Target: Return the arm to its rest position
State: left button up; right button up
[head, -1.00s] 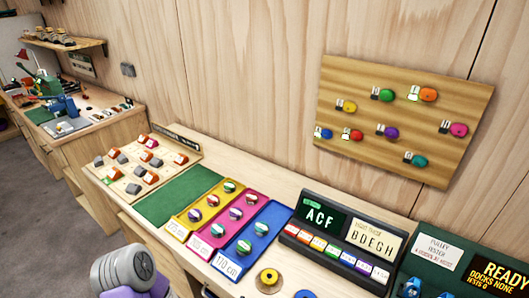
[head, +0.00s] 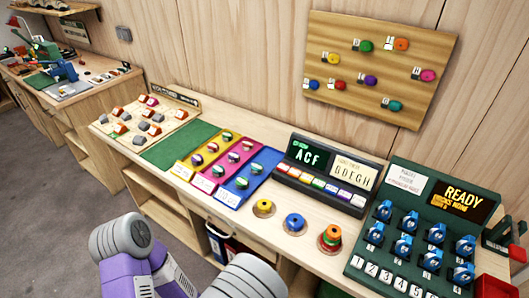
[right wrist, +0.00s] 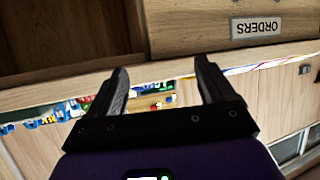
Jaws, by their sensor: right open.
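My right gripper (right wrist: 163,80) shows in the right wrist view with its two dark fingers spread apart and nothing between them. Behind the fingers are a pale wooden surface and a strip of small coloured items, too small to make out. In the head view only grey and purple links of my arms show at the bottom edge, in front of the bench. No gripper fingers show there. My left gripper is not in view.
The long bench (head: 186,200) carries colored trays (head: 242,178), a letter display (head: 308,156), several discs on pegs (head: 294,223) and a green panel (head: 398,195). A pegboard (head: 350,50) hangs above. A drawer labelled ORDERS (right wrist: 190,25) shows upside down. Floor is open at left.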

jog(key=d+f+g+y, duration=0.1)
jog(key=d+f+g, duration=0.3)
jog(key=f, duration=0.3)
jog(key=s+d+f+g+y, duration=0.6)
jog(key=s+f+g, duration=0.2)
jog(key=s, duration=0.4)
jog(key=shift+d+f+y, duration=0.35)
jog(key=shift+f+y, duration=0.05)
jog(key=shift+f, duration=0.25)
